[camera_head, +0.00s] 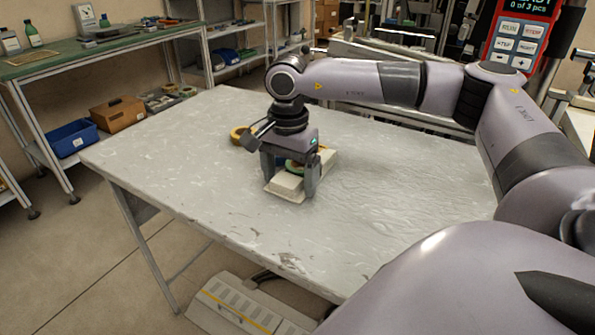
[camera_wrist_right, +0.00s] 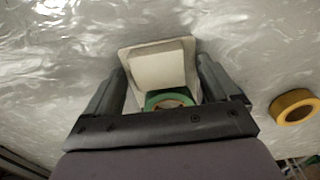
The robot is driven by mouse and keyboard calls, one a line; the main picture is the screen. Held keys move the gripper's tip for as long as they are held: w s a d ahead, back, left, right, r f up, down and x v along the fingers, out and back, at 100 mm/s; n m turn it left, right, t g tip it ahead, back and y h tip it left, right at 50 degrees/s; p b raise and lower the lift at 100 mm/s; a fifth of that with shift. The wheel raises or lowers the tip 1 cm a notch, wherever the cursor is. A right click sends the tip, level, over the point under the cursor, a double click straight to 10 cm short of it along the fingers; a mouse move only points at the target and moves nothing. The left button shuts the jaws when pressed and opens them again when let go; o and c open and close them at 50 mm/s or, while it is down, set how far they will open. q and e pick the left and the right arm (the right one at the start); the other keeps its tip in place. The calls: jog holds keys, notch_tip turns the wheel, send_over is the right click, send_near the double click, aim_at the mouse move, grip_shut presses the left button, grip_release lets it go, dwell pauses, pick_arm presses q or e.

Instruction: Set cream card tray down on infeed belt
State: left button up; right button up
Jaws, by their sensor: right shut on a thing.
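The cream card tray (camera_head: 285,186) is at the middle of the grey-white table (camera_head: 380,225). It also shows in the right wrist view (camera_wrist_right: 160,66), with a green ring-shaped reel (camera_wrist_right: 168,99) at its near end. My right gripper (camera_head: 293,180) comes down over the tray, its two fingers on either side of it, and is shut on it. Whether the tray touches the tabletop or hangs just above it, I cannot tell. In the right wrist view the fingers (camera_wrist_right: 162,85) flank the tray. My left gripper is not in view. The infeed belt cannot be made out with certainty.
A yellow tape reel (camera_head: 240,135) lies on the table beside my right gripper, also seen in the wrist view (camera_wrist_right: 294,107). The rest of the tabletop is clear. A control panel (camera_head: 520,38) stands at the upper right. Shelves and a bench (camera_head: 95,52) stand behind left.

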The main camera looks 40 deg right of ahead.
jog(key=shift+r, duration=0.1)
notch_tip(320, 180, up, 20)
jog(key=p, duration=0.3)
